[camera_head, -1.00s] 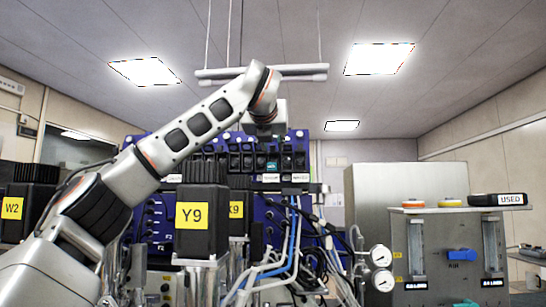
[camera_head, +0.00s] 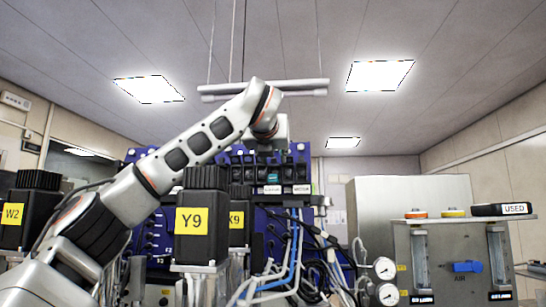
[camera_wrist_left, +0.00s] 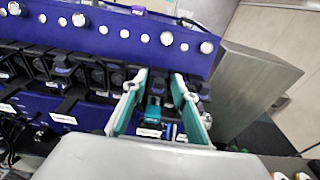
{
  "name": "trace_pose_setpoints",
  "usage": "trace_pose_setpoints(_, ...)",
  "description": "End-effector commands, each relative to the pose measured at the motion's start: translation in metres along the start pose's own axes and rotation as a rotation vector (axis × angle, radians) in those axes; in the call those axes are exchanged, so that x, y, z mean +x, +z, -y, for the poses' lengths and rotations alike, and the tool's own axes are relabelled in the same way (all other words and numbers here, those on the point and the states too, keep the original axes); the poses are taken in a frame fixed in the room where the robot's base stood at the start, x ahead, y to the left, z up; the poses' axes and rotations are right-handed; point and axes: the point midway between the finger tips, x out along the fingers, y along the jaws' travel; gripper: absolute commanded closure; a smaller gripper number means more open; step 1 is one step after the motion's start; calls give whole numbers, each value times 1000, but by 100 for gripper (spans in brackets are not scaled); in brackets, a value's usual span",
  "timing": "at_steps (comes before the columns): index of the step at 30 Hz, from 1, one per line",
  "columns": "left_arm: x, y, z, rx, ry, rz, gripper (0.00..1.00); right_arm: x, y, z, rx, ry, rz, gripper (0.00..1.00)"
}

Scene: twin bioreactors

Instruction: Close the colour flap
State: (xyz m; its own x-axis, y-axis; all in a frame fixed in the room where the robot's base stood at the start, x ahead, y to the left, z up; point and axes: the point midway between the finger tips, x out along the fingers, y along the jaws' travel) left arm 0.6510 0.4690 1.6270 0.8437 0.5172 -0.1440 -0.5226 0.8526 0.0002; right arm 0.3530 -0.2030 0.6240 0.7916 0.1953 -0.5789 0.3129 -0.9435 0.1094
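A teal flap (camera_wrist_left: 153,114) sits in a row of black flaps on the blue panel (camera_wrist_left: 95,28). In the left wrist view it lies between the two fingers of my left gripper (camera_wrist_left: 160,76). The fingers are apart, with teal inner pads. I cannot tell whether they touch the flap or how far it stands open. In the head view the teal piece (camera_head: 272,178) shows small on the panel, just below my left gripper (camera_head: 268,148), whose fingers are hard to make out there. My right gripper is out of view.
Black motor blocks labelled Y9 (camera_head: 190,222), X9 (camera_head: 236,220) and W2 (camera_head: 15,215) stand in front. Cables and tubes (camera_head: 290,260) hang below the panel. A grey cabinet (camera_head: 405,190) and a gas-meter unit (camera_head: 450,235) stand at the right. A rail (camera_head: 262,88) hangs above.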

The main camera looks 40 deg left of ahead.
Motion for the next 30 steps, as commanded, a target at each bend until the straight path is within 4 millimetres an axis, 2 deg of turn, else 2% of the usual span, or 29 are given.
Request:
trace_pose_setpoints(5, -25, 2, -1, 0, -1, 6, 72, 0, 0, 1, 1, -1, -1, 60)
trace_pose_setpoints(12, -75, 2, -1, 0, -1, 7, 72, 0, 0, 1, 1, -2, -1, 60)
trace_pose_setpoints(18, -105, 2, -1, 0, 0, 5, 72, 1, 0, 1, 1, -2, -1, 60)
trace_pose_setpoints(23, -116, 1, -1, 0, 0, 4, 72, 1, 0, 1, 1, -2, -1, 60)
trace_pose_setpoints(30, -118, 1, -1, 0, 0, 3, 72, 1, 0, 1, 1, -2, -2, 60)
